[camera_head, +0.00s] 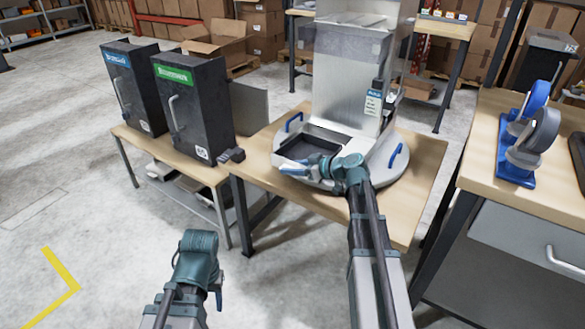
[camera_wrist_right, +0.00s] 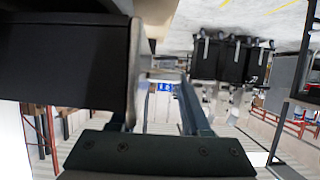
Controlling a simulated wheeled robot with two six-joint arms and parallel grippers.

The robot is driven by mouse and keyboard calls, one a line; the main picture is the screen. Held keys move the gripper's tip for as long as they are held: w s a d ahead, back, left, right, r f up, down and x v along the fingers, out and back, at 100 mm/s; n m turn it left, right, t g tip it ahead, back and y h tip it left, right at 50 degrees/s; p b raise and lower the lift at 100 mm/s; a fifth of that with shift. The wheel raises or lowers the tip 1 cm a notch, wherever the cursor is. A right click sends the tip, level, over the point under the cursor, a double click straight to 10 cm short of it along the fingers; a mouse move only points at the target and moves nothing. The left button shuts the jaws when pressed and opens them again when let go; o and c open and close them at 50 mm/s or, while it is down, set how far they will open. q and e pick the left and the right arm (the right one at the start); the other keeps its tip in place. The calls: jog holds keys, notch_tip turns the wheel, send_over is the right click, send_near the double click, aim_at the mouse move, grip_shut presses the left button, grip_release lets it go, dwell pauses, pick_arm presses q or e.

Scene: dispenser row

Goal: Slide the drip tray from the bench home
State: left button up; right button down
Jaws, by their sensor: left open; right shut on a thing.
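The drip tray (camera_head: 306,149) is a dark, shallow, rectangular tray at the foot of the silver dispenser (camera_head: 343,85), within the opening of its round base. My right gripper (camera_head: 293,168) is at the tray's near edge and is shut on it; the exact grip is small and partly hidden by the wrist. In the right wrist view a large dark body (camera_wrist_right: 60,65), likely the tray, lies close beside the fingers (camera_wrist_right: 162,85). My left gripper (camera_head: 217,290) is open and empty, low over the floor, away from the bench.
The round grey base (camera_head: 400,180) has blue handles and stands on a wooden bench (camera_head: 425,160). Two dark cabinets (camera_head: 190,105) stand on a lower table to the left. A blue stand with rollers (camera_head: 520,165) is on the right-hand bench. The floor at left is clear.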

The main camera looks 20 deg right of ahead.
jog(key=shift+w+d, duration=0.2)
jog(key=shift+w+d, duration=0.75)
jog(key=shift+d, duration=0.25)
jog(key=shift+w+d, duration=0.75)
jog(key=shift+d, duration=0.25)
jog(key=shift+c, duration=1.4)
grip_release()
jog(key=p+v, duration=0.5)
jog(key=v, duration=0.7)
jog(key=shift+s+d+r, duration=0.15)
jog(key=shift+s+d, duration=0.1)
jog(key=shift+s, duration=0.05)
jog(key=shift+s+d+r, duration=0.1)
jog(key=shift+s+d, duration=0.2)
jog(key=shift+s, duration=0.1)
